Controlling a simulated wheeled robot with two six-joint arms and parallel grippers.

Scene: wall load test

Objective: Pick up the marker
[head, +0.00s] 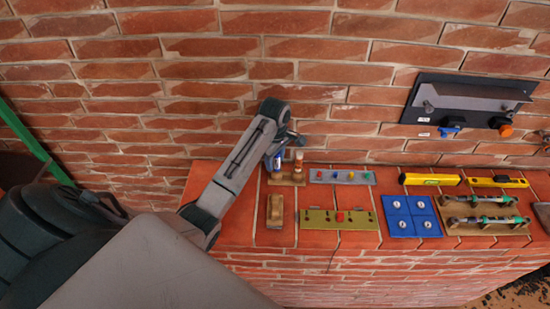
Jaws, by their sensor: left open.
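My left arm reaches in from the left, and its gripper (287,152) is over the back left of the brick ledge, open. It is small and partly hidden by its own wrist. Just under it, a small wooden stand (286,179) sits on the ledge. A short upright piece with a pale top and brown lower part (299,160) shows beside the gripper, above the stand. A blue and white piece (276,161) shows at the gripper's left. I cannot tell for sure which of these is the marker, or whether the jaws touch it. My right gripper is out of view.
The brick ledge (290,239) also holds a wooden block (275,211), a grey plate with coloured knobs, an olive plate (353,224), a blue plate (411,227), yellow levels (430,179) and a wooden rack with tools. A dark panel (470,99) hangs on the brick wall.

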